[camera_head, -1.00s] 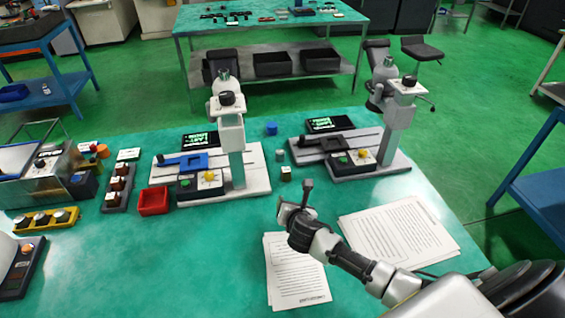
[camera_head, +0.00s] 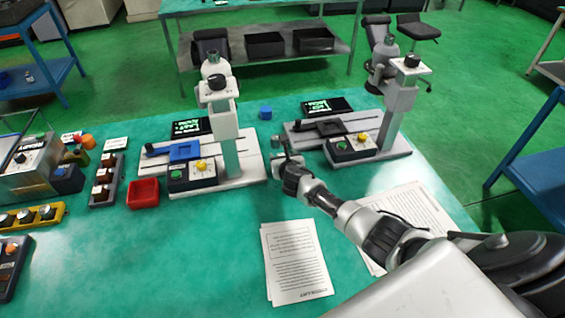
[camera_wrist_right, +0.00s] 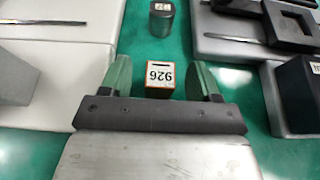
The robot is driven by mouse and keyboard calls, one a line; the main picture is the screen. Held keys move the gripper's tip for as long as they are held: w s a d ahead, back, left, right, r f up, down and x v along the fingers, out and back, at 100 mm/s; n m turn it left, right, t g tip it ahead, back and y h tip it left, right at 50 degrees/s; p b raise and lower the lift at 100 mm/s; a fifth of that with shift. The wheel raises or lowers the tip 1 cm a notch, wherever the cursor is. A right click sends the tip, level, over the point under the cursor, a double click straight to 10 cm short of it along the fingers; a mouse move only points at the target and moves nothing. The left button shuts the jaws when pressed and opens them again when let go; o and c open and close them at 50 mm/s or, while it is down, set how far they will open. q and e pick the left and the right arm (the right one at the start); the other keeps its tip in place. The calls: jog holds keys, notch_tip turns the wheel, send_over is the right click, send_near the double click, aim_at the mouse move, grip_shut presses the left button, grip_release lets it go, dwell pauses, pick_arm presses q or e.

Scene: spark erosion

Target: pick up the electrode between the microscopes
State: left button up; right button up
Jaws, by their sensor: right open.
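In the right wrist view a small copper-sided block with a white top marked 926 (camera_wrist_right: 160,78) stands on the green table between the two microscope bases. My right gripper (camera_wrist_right: 162,82) is open, its two green fingers on either side of this block, with gaps showing. A grey cylinder with a small label (camera_wrist_right: 162,18) stands just beyond it. In the head view my right gripper (camera_head: 284,158) is low between the left microscope (camera_head: 222,120) and the right microscope (camera_head: 396,105), and hides the copper-sided block. My left gripper is not in view.
A blue block (camera_head: 265,113) stands farther back between the microscopes. A red tray (camera_head: 143,194) is left of the left microscope. Printed sheets (camera_head: 295,262) lie on the front of the table. The microscope bases leave a narrow gap around my gripper.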

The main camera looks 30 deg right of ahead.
aim_at(281, 154)
jog(key=b+x, duration=0.1)
jog(key=x, duration=0.2)
jog(key=shift+f, duration=0.2)
jog(key=shift+r, duration=0.1)
grip_shut()
